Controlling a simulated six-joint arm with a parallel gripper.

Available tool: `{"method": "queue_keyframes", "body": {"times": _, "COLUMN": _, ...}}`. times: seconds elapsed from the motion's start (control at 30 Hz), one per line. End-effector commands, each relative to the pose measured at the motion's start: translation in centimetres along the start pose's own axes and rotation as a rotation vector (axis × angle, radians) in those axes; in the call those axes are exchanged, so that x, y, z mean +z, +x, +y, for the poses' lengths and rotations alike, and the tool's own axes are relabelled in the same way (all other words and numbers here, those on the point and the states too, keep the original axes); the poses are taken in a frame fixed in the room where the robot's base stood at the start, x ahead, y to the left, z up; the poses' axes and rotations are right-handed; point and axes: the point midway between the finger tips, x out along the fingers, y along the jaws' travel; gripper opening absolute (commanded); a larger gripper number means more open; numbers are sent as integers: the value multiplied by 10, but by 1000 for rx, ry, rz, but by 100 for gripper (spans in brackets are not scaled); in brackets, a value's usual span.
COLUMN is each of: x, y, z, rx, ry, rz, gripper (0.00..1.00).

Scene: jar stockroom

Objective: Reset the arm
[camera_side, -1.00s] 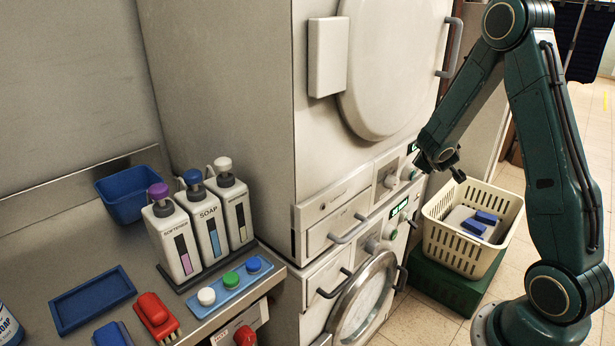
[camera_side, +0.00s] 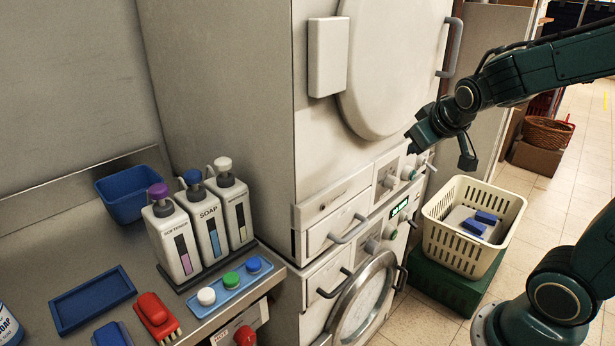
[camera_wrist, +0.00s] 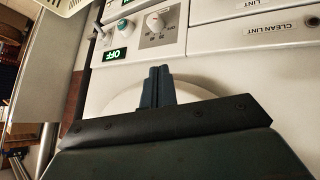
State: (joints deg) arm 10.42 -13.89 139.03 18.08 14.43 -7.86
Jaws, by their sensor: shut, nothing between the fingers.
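My gripper (camera_side: 413,142) is in front of the stacked white machines, close to the upper control panel (camera_side: 400,172) in the side view. In the wrist view my gripper's dark fingers (camera_wrist: 159,86) are together, with nothing between them. I cannot tell whether the fingertips touch the machine; no contact is visible.
A cream basket (camera_side: 437,240) with blue-topped items stands on a green box (camera_side: 450,284), below my gripper. Soap bottles (camera_side: 205,215), a blue bin (camera_side: 128,195), a blue tray (camera_side: 92,298) and brushes (camera_side: 153,310) are on the left counter. The machine door handle (camera_side: 450,47) sticks out.

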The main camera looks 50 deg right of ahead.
Motion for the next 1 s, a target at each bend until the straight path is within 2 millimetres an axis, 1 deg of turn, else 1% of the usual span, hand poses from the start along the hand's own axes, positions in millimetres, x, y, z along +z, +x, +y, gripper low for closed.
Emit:
{"method": "queue_keyframes", "body": {"times": 0.03, "x": 3, "y": -13, "z": -8, "rx": -36, "ry": 2, "rz": -2, "gripper": 0}}
{"method": "queue_keyframes", "body": {"times": 0.17, "x": 18, "y": -41, "z": -28, "rx": -127, "ry": 0, "rz": -31, "gripper": 0}}
{"method": "queue_keyframes", "body": {"times": 0.3, "x": 37, "y": -72, "z": -47, "rx": -219, "ry": -17, "rz": -65, "gripper": 0}}
{"method": "queue_keyframes", "body": {"times": 0.5, "x": 69, "y": -114, "z": -67, "rx": -331, "ry": -65, "rz": -114, "gripper": 0}}
{"method": "queue_keyframes", "body": {"times": 0.6, "x": 83, "y": -129, "z": -72, "rx": -369, "ry": -90, "rz": -136, "gripper": 0}}
{"method": "queue_keyframes", "body": {"times": 0.7, "x": 94, "y": -139, "z": -75, "rx": -394, "ry": -111, "rz": -152, "gripper": 0}}
{"method": "queue_keyframes", "body": {"times": 0.8, "x": 100, "y": -144, "z": -76, "rx": -407, "ry": -123, "rz": -162, "gripper": 0}}
{"method": "queue_keyframes", "body": {"times": 1.0, "x": 103, "y": -146, "z": -77, "rx": -411, "ry": -127, "rz": -167, "gripper": 0}}
